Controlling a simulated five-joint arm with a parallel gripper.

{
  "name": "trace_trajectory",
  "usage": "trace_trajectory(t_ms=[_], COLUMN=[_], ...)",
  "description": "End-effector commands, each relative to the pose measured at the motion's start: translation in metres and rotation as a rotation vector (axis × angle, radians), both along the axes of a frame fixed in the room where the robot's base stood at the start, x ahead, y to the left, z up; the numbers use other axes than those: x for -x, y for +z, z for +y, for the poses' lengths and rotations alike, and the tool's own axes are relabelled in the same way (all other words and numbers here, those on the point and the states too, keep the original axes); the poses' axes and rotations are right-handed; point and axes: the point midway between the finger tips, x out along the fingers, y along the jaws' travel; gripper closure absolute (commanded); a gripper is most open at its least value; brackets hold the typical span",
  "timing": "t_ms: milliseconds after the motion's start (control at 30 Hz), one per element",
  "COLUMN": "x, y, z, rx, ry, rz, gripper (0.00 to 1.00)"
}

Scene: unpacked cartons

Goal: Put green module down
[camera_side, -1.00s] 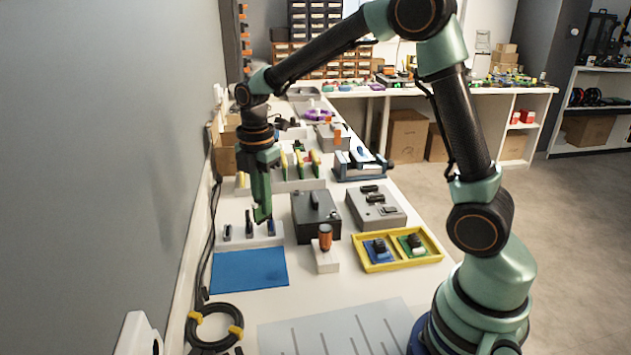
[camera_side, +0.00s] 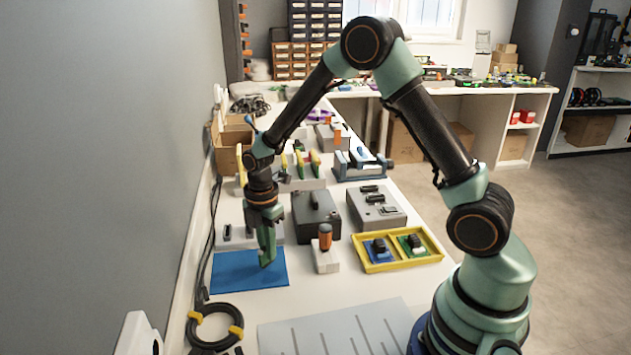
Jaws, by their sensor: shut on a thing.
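My gripper (camera_side: 267,262) points down over the blue mat (camera_side: 235,270), its tips at or just above the mat near its right side. It is shut on the green module, a small piece hard to tell from my green fingers. I cannot tell whether the module touches the mat. The white rack (camera_side: 233,241) behind the mat is partly hidden by my gripper; small dark upright pieces show in it.
A dark box (camera_side: 316,222) and a white block with an orange-topped peg (camera_side: 325,240) stand close right. A yellow tray (camera_side: 401,264) holds a blue and a green board with black parts. A coiled black cable (camera_side: 204,337) lies in front. A grey sheet (camera_side: 330,333) lies front right.

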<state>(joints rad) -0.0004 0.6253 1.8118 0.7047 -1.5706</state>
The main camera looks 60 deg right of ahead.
Motion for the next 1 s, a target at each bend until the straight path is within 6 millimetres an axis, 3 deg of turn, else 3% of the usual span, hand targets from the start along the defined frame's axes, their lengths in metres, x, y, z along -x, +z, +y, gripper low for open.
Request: trace_trajectory(t_ms=[367, 400, 467, 833, 1000], x=[0.000, 0.000, 0.000, 0.000, -0.001], y=[-0.006, -0.006, -0.006, -0.004, 0.016], z=[0.000, 0.000, 0.000, 0.000, 0.000], rx=[0.000, 0.000, 0.000, 0.000, 0.000], ry=[0.000, 0.000, 0.000, 0.000, 0.000], rz=[-0.001, -0.002, -0.002, -0.001, -0.004], gripper=[1.00, 0.80, 0.58, 0.58, 0.58])
